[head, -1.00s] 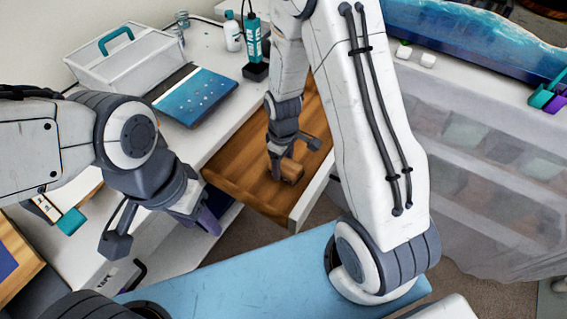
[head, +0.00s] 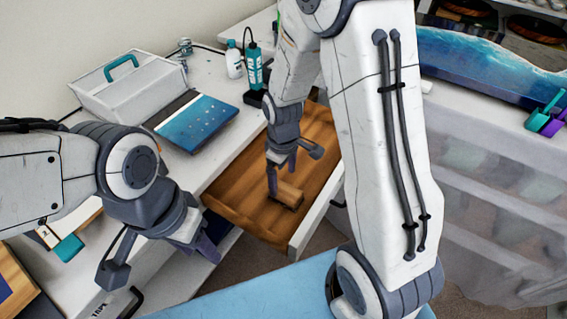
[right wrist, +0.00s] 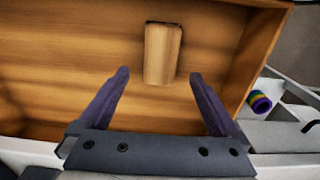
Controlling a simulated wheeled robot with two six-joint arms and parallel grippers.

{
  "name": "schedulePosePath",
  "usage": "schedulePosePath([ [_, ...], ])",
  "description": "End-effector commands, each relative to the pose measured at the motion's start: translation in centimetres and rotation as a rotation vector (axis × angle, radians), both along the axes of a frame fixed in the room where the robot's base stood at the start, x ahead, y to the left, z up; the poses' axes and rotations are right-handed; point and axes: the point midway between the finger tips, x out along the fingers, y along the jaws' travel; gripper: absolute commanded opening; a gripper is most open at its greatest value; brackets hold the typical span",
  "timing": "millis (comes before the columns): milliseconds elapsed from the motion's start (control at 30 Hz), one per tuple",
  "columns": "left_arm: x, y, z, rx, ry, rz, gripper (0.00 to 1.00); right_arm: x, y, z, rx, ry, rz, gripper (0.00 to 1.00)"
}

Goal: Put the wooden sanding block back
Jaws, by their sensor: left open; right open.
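The wooden sanding block (head: 288,195) lies in the open wooden drawer (head: 240,208), near its front. In the right wrist view the block (right wrist: 162,54) rests on the drawer floor, with a dark strip at its far end. My right gripper (head: 282,180) is just above the block in the head view. In the right wrist view its two fingers (right wrist: 160,85) are open and spread apart, with the block beyond the gap between them and nothing held. My left gripper (head: 160,262) is open and empty, off to the left of the drawer.
A teal bottle (head: 253,68) is behind the drawer. A purple striped roll (right wrist: 260,102) lies in a compartment beside the drawer.

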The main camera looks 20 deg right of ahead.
Motion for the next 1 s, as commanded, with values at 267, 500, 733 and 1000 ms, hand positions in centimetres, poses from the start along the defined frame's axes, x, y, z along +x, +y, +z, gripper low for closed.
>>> schedulePosePath([
  [267,0.0,0.0,0.2,0.000,0.000,0.000,0.50,0.0,0.0,4.9,0.000,-0.004,0.000,0.98],
  [500,0.0,0.0,0.2,0.000,0.000,0.000,0.50,-2.1,3.3,8.0,0.011,-0.013,0.006,0.98],
  [733,0.0,0.0,0.2,0.000,0.000,0.000,0.50,-11.8,10.4,12.9,0.059,-0.017,-0.002,0.98],
  [1000,0.0,0.0,0.2,0.000,0.000,0.000,0.50,-18.7,11.7,14.5,0.091,0.004,-0.021,0.98],
])
